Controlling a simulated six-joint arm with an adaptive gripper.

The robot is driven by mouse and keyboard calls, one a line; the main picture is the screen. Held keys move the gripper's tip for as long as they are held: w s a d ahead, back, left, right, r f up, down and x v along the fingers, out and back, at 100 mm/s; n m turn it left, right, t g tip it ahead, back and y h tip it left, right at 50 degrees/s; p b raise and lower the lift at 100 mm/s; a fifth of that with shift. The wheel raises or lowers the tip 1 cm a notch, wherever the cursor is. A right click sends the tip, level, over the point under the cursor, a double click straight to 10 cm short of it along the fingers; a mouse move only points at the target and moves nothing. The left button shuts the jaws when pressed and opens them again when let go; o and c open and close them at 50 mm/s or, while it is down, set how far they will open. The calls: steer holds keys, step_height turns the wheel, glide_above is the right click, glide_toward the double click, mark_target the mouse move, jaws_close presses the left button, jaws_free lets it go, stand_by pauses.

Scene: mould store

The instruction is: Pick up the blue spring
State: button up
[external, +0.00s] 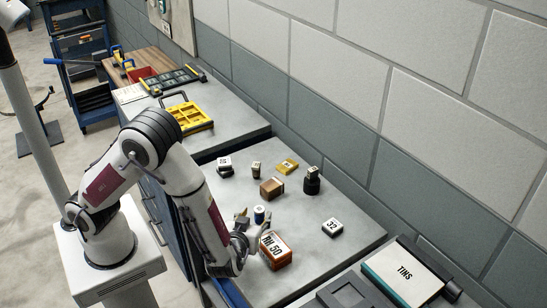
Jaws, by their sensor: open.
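My gripper (247,229) is low over the bench, close to the left of the blue piece and the orange box. It is open and seems empty. The arm's wrist hides part of the fingers, and the exact gap between them and the blue piece cannot be told.
A white-labelled block (332,227) lies to the right. Farther back are a brown box (271,188), a black piece (312,183), a yellow block (287,167) and small labelled pieces. A case marked TINS (400,272) is at the right front. The bench middle is clear.

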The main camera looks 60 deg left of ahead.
mark_target(258, 210)
steer(key=shift+w+a, duration=0.1)
steer(key=shift+x, duration=2.45)
steer(key=shift+f, duration=0.15)
jaws_close()
